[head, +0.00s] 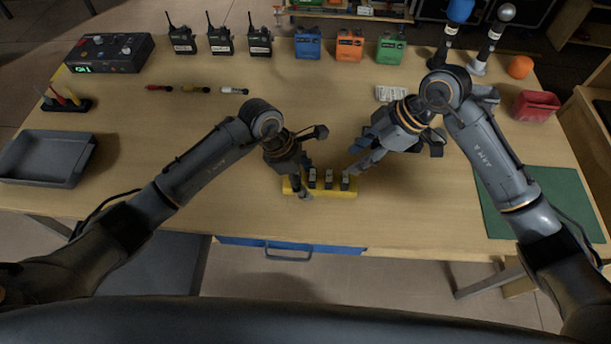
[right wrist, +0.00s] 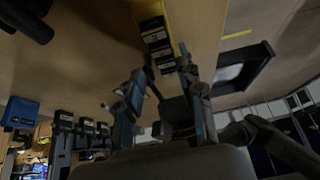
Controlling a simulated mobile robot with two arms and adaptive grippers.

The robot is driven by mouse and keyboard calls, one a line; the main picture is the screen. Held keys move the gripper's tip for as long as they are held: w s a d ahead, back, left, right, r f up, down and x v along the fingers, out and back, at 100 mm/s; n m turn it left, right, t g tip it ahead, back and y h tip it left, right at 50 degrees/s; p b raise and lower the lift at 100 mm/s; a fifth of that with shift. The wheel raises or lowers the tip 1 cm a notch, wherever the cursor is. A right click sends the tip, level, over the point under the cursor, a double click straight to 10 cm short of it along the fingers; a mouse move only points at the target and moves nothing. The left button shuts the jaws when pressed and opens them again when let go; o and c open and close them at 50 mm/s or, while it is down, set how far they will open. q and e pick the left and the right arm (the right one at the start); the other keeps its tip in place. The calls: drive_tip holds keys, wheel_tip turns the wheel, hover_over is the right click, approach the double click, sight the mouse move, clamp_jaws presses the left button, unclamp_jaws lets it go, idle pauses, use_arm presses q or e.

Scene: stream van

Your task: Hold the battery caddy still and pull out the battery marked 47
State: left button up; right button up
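The yellow battery caddy (head: 334,193) sits near the table's front edge, with several dark batteries (head: 328,180) upright in it. Their marked numbers are too small to read. My left gripper (head: 302,191) is down at the caddy's left end and covers part of it; whether its fingers are shut on it I cannot tell. My right gripper (head: 350,172) is at the right end, above the rightmost battery (head: 345,182). In the right wrist view its fingers (right wrist: 166,60) are apart, with the nearest battery (right wrist: 167,69) showing between the tips; contact is unclear.
A blue drawer (head: 330,246) is below the table edge. A grey tray (head: 45,158) is at the left and a green mat (head: 540,200) at the right. Radios (head: 221,40) and coloured boxes (head: 349,46) stand at the back. The table left of the caddy is mostly clear.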

sight(330, 175)
use_arm(q)
drive_tip(key=c, duration=0.7)
drive_tip(key=shift+c, duration=0.6)
use_arm(e)
drive_tip(key=shift+o, duration=0.9)
drive_tip(key=o, duration=0.3)
drive_tip(key=shift+o, duration=0.2)
drive_tip(key=a+f+m, duration=0.1)
drive_tip(key=f+m, duration=0.1)
drive_tip(key=m, duration=1)
drive_tip(key=a+f+m, duration=0.2)
drive_tip(key=f+m, duration=0.1)
drive_tip(key=m, duration=0.9)
drive_tip(key=a+f+m+h, duration=0.1)
drive_tip(key=a+f+m, duration=0.1)
drive_tip(key=m, duration=0.9)
drive_tip(key=shift+f+m, duration=0.35)
drive_tip(key=shift+m, duration=0.05)
